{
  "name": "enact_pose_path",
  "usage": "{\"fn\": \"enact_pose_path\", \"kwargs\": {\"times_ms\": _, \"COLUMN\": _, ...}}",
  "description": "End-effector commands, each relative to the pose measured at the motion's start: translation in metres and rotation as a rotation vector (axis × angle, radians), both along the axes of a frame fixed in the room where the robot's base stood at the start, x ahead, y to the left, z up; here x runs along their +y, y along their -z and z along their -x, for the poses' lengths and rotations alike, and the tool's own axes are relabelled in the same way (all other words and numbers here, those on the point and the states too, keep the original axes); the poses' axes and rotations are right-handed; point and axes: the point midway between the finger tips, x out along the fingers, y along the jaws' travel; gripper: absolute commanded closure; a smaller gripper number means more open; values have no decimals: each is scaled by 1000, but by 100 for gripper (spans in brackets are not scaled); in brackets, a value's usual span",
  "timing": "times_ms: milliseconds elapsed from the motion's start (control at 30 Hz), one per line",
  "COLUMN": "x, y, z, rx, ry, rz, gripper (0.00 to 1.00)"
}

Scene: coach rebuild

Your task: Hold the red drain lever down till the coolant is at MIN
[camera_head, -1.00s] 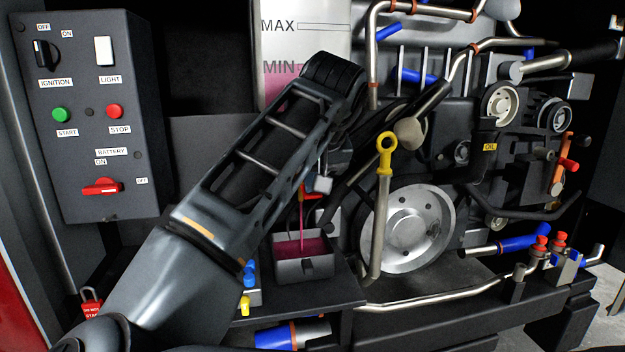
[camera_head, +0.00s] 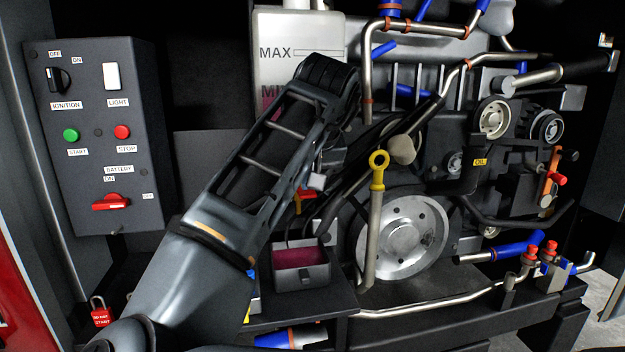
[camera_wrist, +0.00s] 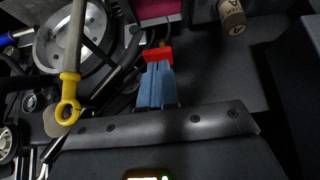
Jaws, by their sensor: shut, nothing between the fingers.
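The red drain lever (camera_head: 304,200) shows partly behind my arm in the head view. In the wrist view the lever (camera_wrist: 158,56) is right at the tips of my gripper (camera_wrist: 156,72), which is shut and empty. I cannot tell whether they touch. The coolant tank (camera_head: 290,35) is pale, with MAX and MIN labels. Pink coolant (camera_head: 268,104) shows around and below the MIN label. My arm hides the MIN mark's right part, so the exact level is unclear. The grey catch box (camera_head: 303,274) under the lever holds pink coolant; no stream into it is visible.
A yellow-ringed dipstick (camera_head: 378,172) stands just right of the lever, before a large pulley (camera_head: 402,236). A switch panel (camera_head: 100,135) is at the left. Pipes and hoses crowd the right. A cork-like cylinder (camera_wrist: 232,16) is near the top of the wrist view.

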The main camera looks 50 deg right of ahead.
Motion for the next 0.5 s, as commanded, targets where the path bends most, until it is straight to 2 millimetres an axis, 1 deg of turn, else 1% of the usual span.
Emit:
{"fn": "enact_pose_path", "kwargs": {"times_ms": 33, "x": -1, "y": -14, "z": -3, "rx": 2, "ry": -1, "rz": 1, "gripper": 100}}
{"fn": "enact_pose_path", "kwargs": {"times_ms": 67, "x": 0, "y": -16, "z": -3, "rx": -1, "ry": -1, "rz": 1, "gripper": 100}}
{"fn": "enact_pose_path", "kwargs": {"times_ms": 300, "x": 14, "y": -60, "z": 19, "rx": -4, "ry": 1, "rz": 2, "gripper": 100}}
{"fn": "enact_pose_path", "kwargs": {"times_ms": 500, "x": 22, "y": -86, "z": 30, "rx": -2, "ry": 0, "rz": 1, "gripper": 100}}
